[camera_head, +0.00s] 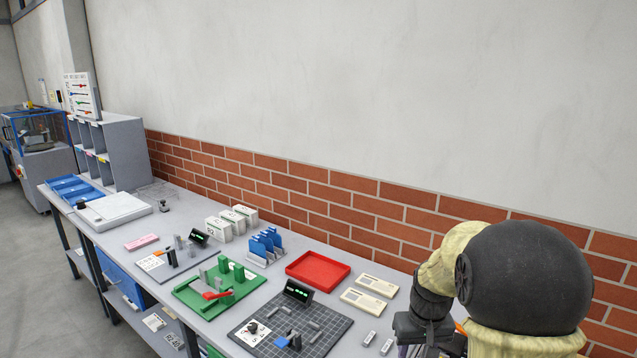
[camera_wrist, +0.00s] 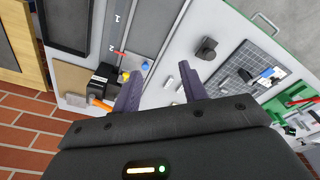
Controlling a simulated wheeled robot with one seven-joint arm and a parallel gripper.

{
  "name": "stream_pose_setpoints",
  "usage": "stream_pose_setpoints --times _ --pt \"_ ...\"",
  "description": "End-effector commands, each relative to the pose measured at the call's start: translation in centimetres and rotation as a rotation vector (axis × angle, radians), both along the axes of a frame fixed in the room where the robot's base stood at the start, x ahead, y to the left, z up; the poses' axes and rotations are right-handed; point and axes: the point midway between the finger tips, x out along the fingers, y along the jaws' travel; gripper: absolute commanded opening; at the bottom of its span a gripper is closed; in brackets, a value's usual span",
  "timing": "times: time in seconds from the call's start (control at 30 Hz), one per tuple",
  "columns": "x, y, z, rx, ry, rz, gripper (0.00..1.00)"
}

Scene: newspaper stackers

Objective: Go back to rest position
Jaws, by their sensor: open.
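My gripper (camera_wrist: 160,95) shows in the wrist view with its two dark fingers apart and nothing between them. In the head view my arm fills the lower right, in front of the right part of the workbench (camera_head: 218,332); the fingertips are hidden there. In the wrist view the fingers hang above the bench top, with a few small light pieces and a dark knob (camera_wrist: 207,48) beyond them.
On the bench stand a red tray (camera_head: 318,268), a green fixture (camera_head: 190,296), a dark grid mat (camera_head: 330,325), blue holders (camera_head: 265,243) and white boxes (camera_head: 220,227). Grey pigeonholes (camera_head: 125,150) stand at the far left. A brick wall (camera_head: 330,195) runs behind the bench.

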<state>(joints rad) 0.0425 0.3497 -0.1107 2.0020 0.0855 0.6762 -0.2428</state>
Motion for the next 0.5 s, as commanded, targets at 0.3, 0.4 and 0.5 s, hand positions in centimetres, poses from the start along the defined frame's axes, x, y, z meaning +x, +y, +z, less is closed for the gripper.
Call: stream_pose_setpoints --times 0.3,0.4,0.5 --pt "-10.8 4.4 -0.1 0.005 -0.082 -0.025 0.43" --pt "-13.3 5.1 -0.4 0.006 -0.103 -0.031 0.43" --pt "-14.7 5.5 -0.7 0.007 -0.113 -0.032 0.43"
